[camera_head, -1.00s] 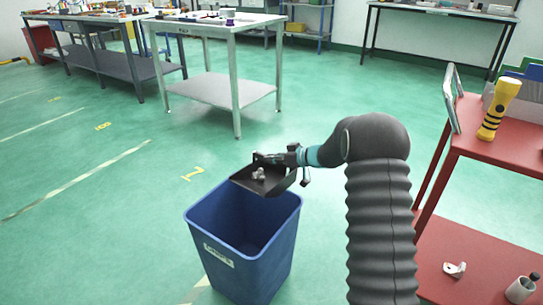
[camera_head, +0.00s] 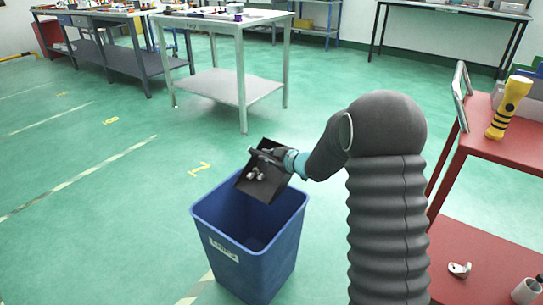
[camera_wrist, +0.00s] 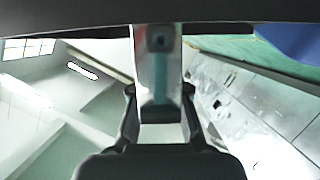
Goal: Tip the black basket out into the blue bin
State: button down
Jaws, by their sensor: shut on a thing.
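The black basket (camera_head: 267,190) is a shallow dark tray above the back part of the blue bin (camera_head: 258,276). It is steeply tilted, with its open face turned toward the head camera. A few small silvery castings (camera_head: 255,174) still lie inside it. My gripper (camera_head: 280,155) is shut on the basket at its upper edge. In the wrist view, my gripper (camera_wrist: 160,118) is closed on a pale metal piece, and a dark edge spans the top. The blue bin stands upright on the floor with a white label; the part of its inside that shows looks empty.
A metal table (camera_head: 230,85) stands behind the bin. The green floor to the left of the bin is clear.

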jog(key=s+a+r+n+t+b, duration=0.1)
jog(key=s+a+n+t+b, duration=0.3)
jog(key=b, duration=1.1)
jog(key=shift+s+a+n+h, duration=0.4)
jog(key=shift+s+a+n, duration=0.95)
jog(key=shift+s, duration=0.95)
